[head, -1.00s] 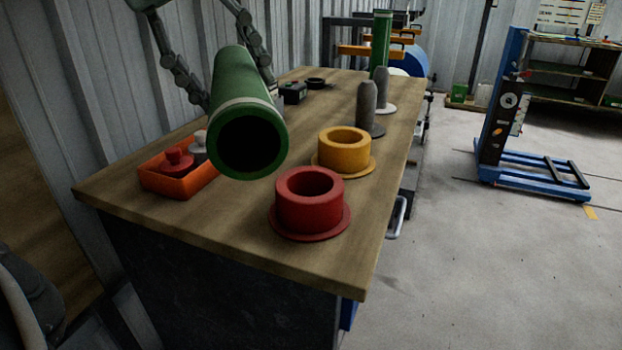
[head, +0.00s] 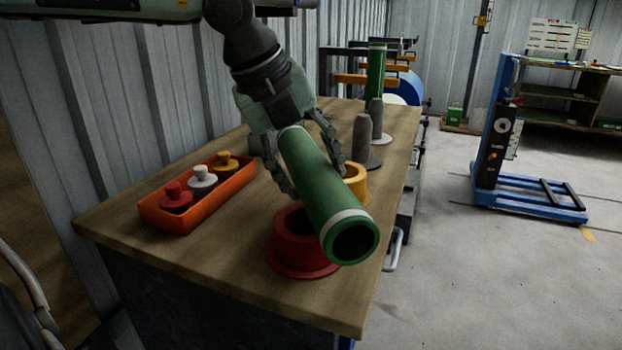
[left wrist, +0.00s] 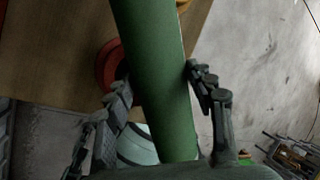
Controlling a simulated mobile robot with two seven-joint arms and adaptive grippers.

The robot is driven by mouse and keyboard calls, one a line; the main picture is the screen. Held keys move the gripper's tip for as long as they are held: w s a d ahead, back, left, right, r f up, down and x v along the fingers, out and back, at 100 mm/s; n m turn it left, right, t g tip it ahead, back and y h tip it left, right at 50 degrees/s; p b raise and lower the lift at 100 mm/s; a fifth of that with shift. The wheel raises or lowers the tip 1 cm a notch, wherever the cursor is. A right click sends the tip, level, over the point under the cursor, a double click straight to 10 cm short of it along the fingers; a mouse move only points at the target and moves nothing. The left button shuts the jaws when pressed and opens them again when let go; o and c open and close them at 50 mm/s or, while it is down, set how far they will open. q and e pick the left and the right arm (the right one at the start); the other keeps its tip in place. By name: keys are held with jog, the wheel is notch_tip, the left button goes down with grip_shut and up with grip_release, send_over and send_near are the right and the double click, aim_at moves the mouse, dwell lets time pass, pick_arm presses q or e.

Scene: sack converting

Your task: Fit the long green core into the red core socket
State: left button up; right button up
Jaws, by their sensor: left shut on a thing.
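The long green core (head: 322,188) is a hollow tube with a pale band near its open end. My left gripper (head: 313,178) is shut around it, and the core slants with its open end low and toward the camera. The red core socket (head: 288,248) is a round cup on a wide flange near the bench's front edge. The core crosses in front of it and hides part of its right side and opening. In the left wrist view the core (left wrist: 153,65) fills the middle, with the red socket (left wrist: 106,66) partly hidden at its left. My right gripper is out of view.
A yellow socket (head: 356,186) stands behind the red one, partly covered. Grey posts (head: 361,140) and an upright green tube (head: 376,75) stand farther back. An orange tray (head: 222,204) with red, white and yellow knobbed pieces is at left. The bench (head: 240,262) is clear in front.

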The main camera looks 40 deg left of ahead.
pick_arm(q)
jog(key=shift+f, duration=0.85)
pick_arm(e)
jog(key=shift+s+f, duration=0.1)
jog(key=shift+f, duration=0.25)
pick_arm(q)
jog(key=shift+f, duration=0.1)
jog(key=shift+f+b, duration=0.25)
jog(key=shift+b, duration=0.35)
jog(key=shift+f, duration=0.15)
jog(key=o, duration=1.6)
jog(key=shift+c, duration=0.2)
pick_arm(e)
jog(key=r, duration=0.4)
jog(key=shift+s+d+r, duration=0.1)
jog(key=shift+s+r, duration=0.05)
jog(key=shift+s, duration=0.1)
